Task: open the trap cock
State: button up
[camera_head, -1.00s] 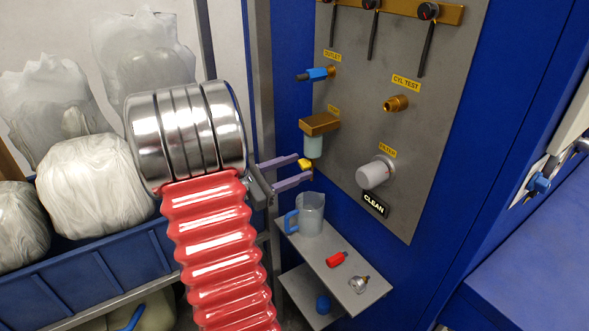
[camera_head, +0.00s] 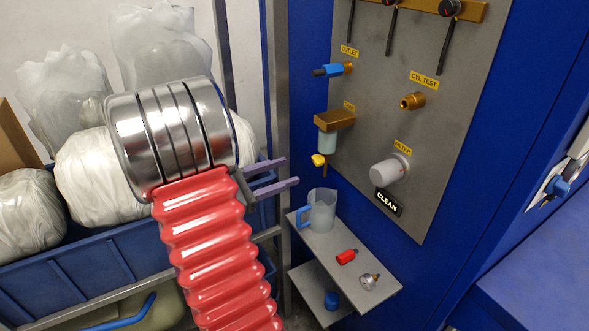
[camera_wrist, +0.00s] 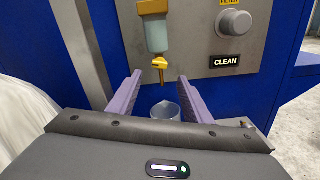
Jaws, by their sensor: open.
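The trap (camera_head: 327,140) is a pale green bowl under a brass block on the grey panel. Its cock has a yellow handle (camera_head: 318,160) just below the bowl, beside a thin brass outlet. In the wrist view the yellow handle (camera_wrist: 159,63) lies roughly crosswise above the outlet, ahead of my fingers. My gripper (camera_head: 291,170) is open and empty, its two purple fingers apart, left of the handle and not touching it. In the wrist view my gripper (camera_wrist: 160,76) has the cock lined up between its fingertips, farther off.
A clear jug (camera_head: 320,212) with a blue handle stands on the shelf below the trap. A red fitting (camera_head: 346,256) and a small gauge (camera_head: 369,281) lie there too. The filter (camera_head: 388,173) sticks out to the right. A metal post (camera_head: 281,100) stands left.

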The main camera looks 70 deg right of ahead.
jog(key=v, duration=0.5)
jog(key=shift+w+a, duration=0.25)
jog(key=shift+c, duration=0.4)
jog(key=shift+a, duration=0.35)
jog(key=c, duration=0.3)
jog(key=a+m+t+y, duration=0.1)
jog(key=a, duration=0.2)
jog(key=a+m+t+y, duration=0.1)
jog(key=a, duration=0.2)
jog(key=a+t+y, duration=0.1)
jog(key=a, duration=0.2)
jog(key=shift+w+a+f+m+t+y, duration=0.1)
jog(key=shift+a+f+m+t+y, duration=0.25)
jog(key=shift+m+t+y, duration=0.05)
grip_shut()
jog(key=w+a+r+m+t+y, duration=0.1)
jog(key=w+a+t+y, duration=0.1)
jog(key=a, duration=0.8)
jog(key=w+a+m+t+y, duration=0.1)
jog(key=w+a+t+y, duration=0.1)
jog(key=a+t+y, duration=0.2)
jog(key=w+a+r+m+t+y, duration=0.1)
jog(key=a+t, duration=0.6)
jog(key=a, duration=1.1)
jog(key=w+y, duration=0.1)
jog(key=y, duration=0.1)
jog(key=shift+w+r+m+t+y, duration=0.3)
jog(key=shift+w+r+m+y, duration=0.05)
jog(key=shift+m+y, duration=0.05)
jog(key=shift+s, duration=0.1)
